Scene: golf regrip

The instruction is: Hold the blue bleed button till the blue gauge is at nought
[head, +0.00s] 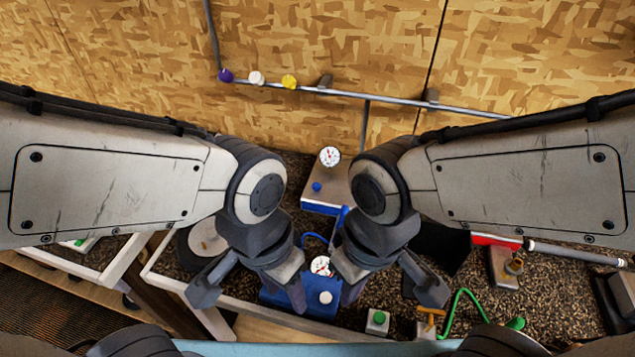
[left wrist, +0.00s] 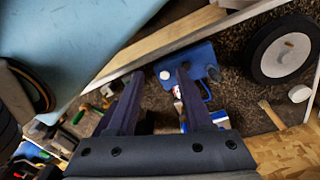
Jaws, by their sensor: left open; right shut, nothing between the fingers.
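A blue box (head: 272,296) near the front carries a white button (head: 325,297) and a round white gauge (head: 321,266). Behind it, a blue-edged stand (head: 322,208) carries a small blue button (head: 316,187) and another white gauge (head: 330,157). Both needles are too small to read. In the left wrist view the blue box (left wrist: 200,58) and white button (left wrist: 165,75) show beyond the fingertips. My right gripper (head: 391,290) is shut and empty, right of the box.
A wheel (left wrist: 284,54) shows in the left wrist view.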

